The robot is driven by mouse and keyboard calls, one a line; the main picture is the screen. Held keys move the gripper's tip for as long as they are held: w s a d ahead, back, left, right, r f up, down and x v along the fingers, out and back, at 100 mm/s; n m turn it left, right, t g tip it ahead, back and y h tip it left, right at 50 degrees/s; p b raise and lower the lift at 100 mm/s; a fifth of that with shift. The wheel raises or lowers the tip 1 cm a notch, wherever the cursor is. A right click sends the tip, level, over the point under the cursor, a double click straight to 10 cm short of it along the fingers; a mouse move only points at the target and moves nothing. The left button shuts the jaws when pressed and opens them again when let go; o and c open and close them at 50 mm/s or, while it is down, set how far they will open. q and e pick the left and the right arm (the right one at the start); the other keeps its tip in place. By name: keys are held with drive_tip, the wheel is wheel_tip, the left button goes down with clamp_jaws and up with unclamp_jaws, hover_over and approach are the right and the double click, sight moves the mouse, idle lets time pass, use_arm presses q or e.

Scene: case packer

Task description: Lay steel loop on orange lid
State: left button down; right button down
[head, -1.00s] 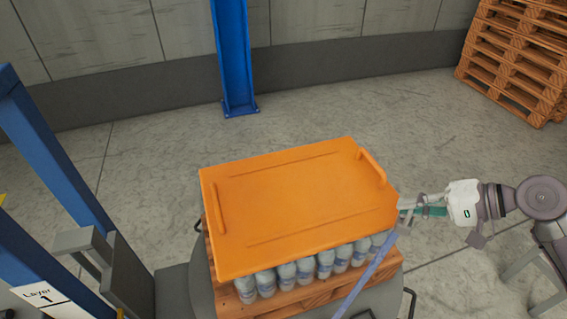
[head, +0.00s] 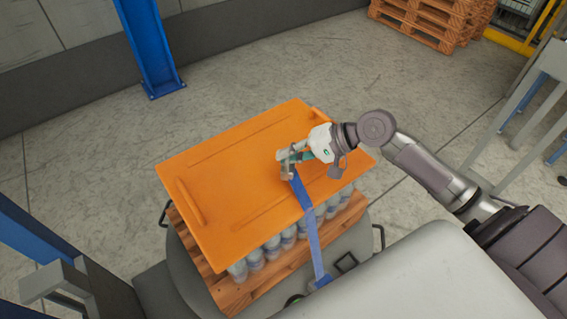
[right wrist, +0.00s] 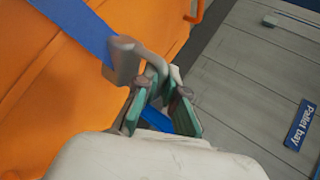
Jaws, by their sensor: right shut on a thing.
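The orange lid (head: 225,185) lies on top of several bottles on a wooden pallet, and it also shows in the wrist view (right wrist: 50,95). My right gripper (head: 290,161) is over the middle-right of the lid. It is shut on the grey steel loop (right wrist: 124,62), with its green finger pads (right wrist: 160,103) close around the loop's near end. A blue strap (head: 308,218) runs from the loop over the lid's front edge and down. I cannot tell whether the loop touches the lid. My left gripper is out of view.
The bottles (head: 272,248) stand on the wooden pallet (head: 245,287), on a round grey base with black handles (head: 378,236). A raised orange handle (head: 190,203) is at the lid's left. A blue post (head: 150,50) and stacked pallets (head: 425,22) stand behind.

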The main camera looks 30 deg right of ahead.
sight(293, 166)
drive_tip(key=shift+w+a+f, duration=0.25)
drive_tip(key=shift+a+f, duration=0.15)
drive_tip(key=shift+a, duration=0.05)
wheel_tip(293, 166, down, 3)
drive_tip(key=shift+d+f+p, duration=0.1)
drive_tip(key=shift+f+p, duration=0.05)
drive_tip(key=shift+p, duration=0.15)
drive_tip(key=shift+f, duration=0.4)
drive_tip(key=c, duration=1.3)
unclamp_jaws()
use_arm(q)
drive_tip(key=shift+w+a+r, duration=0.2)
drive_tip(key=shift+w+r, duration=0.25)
